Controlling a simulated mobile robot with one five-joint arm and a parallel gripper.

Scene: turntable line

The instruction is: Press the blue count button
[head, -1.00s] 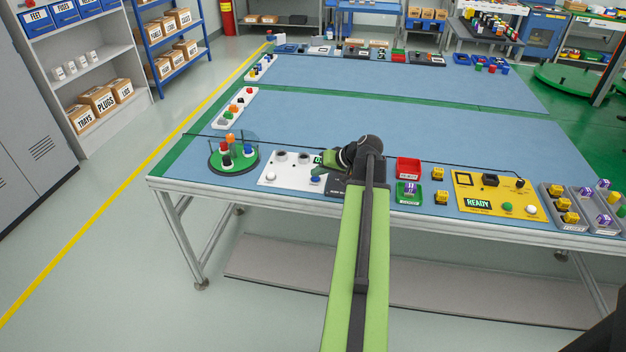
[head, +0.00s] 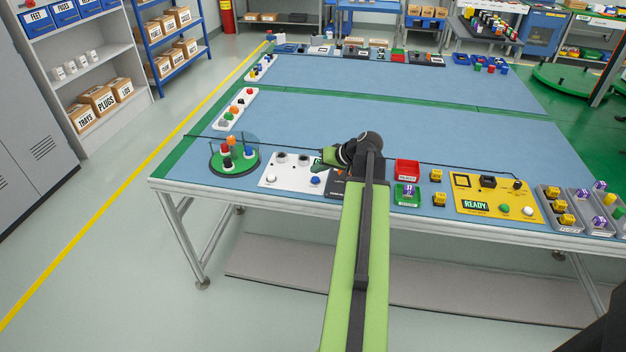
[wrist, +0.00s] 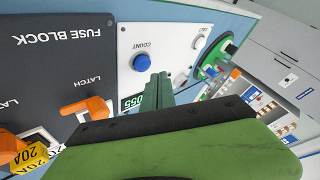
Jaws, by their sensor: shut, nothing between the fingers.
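The blue count button (wrist: 142,62) is a round blue cap under the word COUNT on a white panel (wrist: 168,45) in the wrist view. In the head view the blue button (head: 316,181) is on the white panel (head: 270,180) near the table's front edge. My gripper (wrist: 158,80) is shut and empty, its green fingertips just beside the button in the wrist view; whether they touch it I cannot tell. In the head view my gripper (head: 318,166) is just behind the button. A green display (wrist: 132,101) reading 055 is partly hidden by my fingers.
A dark fuse block panel (wrist: 70,50) with orange latches adjoins the white panel. A white button (wrist: 200,42) sits farther along the white panel. A round green turntable (head: 213,168) with coloured pegs stands to the left.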

